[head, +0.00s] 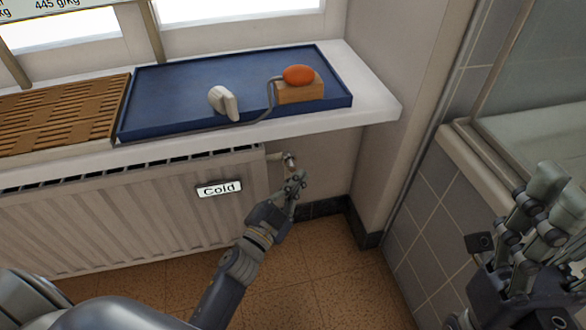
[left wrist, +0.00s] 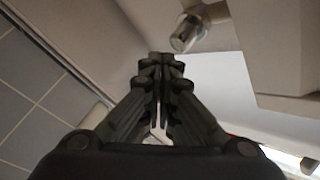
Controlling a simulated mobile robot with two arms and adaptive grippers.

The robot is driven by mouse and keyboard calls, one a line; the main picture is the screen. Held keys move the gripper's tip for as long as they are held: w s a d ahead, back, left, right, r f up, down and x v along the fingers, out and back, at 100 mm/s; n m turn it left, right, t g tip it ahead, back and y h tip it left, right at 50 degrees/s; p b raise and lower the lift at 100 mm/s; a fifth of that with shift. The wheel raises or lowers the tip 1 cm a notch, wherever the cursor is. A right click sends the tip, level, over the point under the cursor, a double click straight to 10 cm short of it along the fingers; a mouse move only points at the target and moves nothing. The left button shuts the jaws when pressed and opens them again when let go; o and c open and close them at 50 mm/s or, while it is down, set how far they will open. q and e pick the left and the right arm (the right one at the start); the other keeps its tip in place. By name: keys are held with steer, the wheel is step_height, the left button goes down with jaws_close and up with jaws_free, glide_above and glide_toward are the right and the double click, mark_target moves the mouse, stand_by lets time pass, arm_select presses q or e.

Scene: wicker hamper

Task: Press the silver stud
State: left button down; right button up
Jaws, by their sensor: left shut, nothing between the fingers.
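A silver stud (head: 289,158) sticks out at the radiator's upper right end, under the sill. It shows larger in the left wrist view (left wrist: 186,34) as a short shiny cylinder on a pale fitting. My left gripper (head: 297,181) is shut and empty, with its fingertips just below the stud in the head view. In the left wrist view the closed fingertips (left wrist: 162,62) lie below and left of the stud, with a visible gap in the picture. My right gripper (head: 562,190) is at the right edge, away from the stud; its finger gap is unclear.
A white radiator (head: 120,215) bears a "Cold" label (head: 219,189). Tiled wall stands right.

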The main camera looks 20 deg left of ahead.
arm_select(q)
steer(key=shift+s, duration=0.1)
steer(key=shift+s+d, duration=0.7)
steer(key=shift+s, duration=0.3)
steer(key=shift+s+d, duration=0.7)
steer(key=shift+s, duration=0.3)
stand_by(0.6)
